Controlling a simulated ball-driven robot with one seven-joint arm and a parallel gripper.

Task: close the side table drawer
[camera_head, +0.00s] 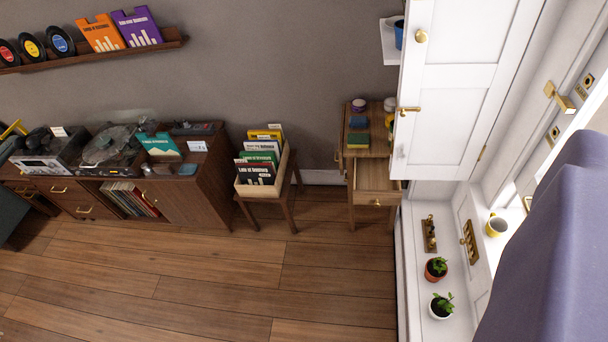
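The side table (355,137) is a small wooden table against the grey wall, right of the middle of the view. Its drawer (373,183) is pulled out towards the floor side, and its inside looks empty. A small brass knob (376,203) shows on the drawer front. The white door hides the table's right part. My gripper is not in view.
A white door (470,75) with brass handles hangs open at the right, close to the table. A record crate on a stand (262,188) is left of it. Potted plants (436,268) stand on a white ledge. The wooden floor (230,275) in front is clear.

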